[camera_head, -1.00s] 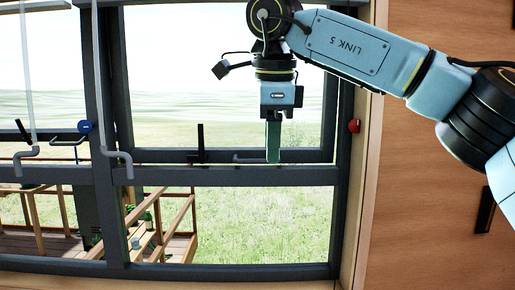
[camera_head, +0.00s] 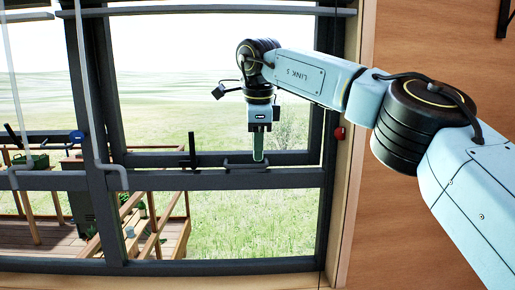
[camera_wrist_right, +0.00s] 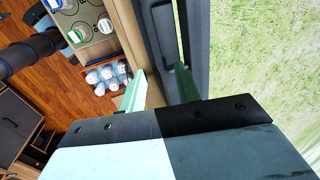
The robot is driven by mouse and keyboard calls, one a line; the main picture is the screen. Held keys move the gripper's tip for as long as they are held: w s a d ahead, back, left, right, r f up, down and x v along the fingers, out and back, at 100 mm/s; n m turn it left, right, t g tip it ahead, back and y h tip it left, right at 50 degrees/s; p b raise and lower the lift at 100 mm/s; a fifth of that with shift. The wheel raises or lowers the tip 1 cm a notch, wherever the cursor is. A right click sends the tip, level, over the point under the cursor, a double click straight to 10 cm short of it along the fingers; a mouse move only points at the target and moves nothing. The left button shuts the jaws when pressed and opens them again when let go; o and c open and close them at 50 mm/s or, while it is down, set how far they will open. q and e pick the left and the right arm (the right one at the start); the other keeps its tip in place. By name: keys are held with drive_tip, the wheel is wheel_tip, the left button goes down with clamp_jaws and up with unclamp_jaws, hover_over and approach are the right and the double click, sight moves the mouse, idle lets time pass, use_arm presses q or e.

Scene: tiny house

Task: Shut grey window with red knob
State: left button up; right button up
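The grey window (camera_head: 213,159) with a red knob (camera_head: 340,133) on its right side is in the head view. Its sash stands slightly ajar, with a thin bright gap along its right edge. A dark bar handle (camera_head: 243,164) is on its lower rail. My right gripper (camera_head: 258,155) points down over the right end of that handle. In the right wrist view its two green fingers (camera_wrist_right: 160,90) are spread apart, with the dark handle (camera_wrist_right: 181,78) close to the right finger. I cannot tell whether they touch. My left gripper is out of view.
A second grey window with a blue knob (camera_head: 76,137) is at the left. Pale hooked rods (camera_head: 92,100) hang in front of the windows. A wooden wall (camera_head: 430,40) is to the right. The right wrist view shows a counter (camera_wrist_right: 90,25) and a crate of bottles (camera_wrist_right: 105,76).

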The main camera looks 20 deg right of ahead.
drive_tip(key=shift+x, duration=1.65)
drive_tip(key=shift+c, duration=0.2)
drive_tip(key=shift+s, duration=0.1)
clamp_jaws()
